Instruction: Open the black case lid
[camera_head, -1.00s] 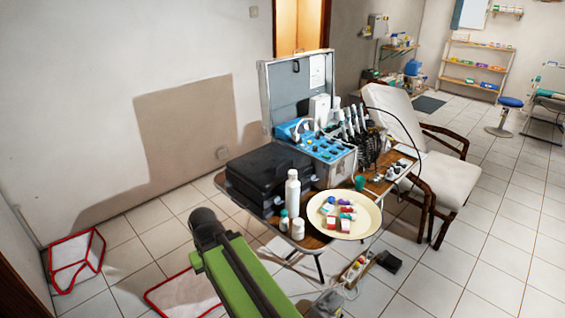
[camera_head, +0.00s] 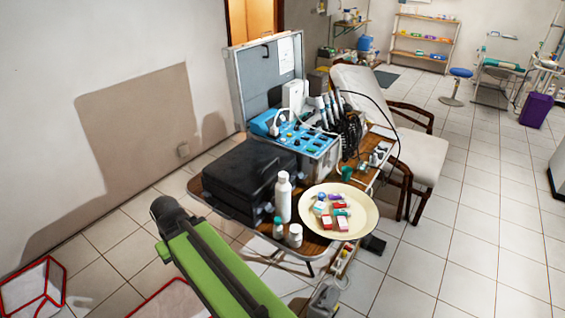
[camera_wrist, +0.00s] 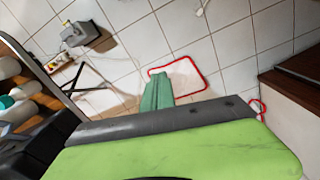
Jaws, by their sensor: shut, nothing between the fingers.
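The black case (camera_head: 245,180) lies closed on the left part of the wooden table, its dark lid (camera_head: 250,162) flat on top. Its left side faces the wall, and the white bottle stands near its front right corner. My green arm comes in from the bottom of the head view and ends in a black joint short of the case. My gripper's fingers do not show in the head view.
A grey open case with a blue panel (camera_head: 308,137) stands right behind the black case. A white bottle (camera_head: 283,200), small jars (camera_head: 295,236) and a cream plate (camera_head: 365,215) of small boxes crowd the table's front. Red-edged frames (camera_head: 35,290) lie on the floor.

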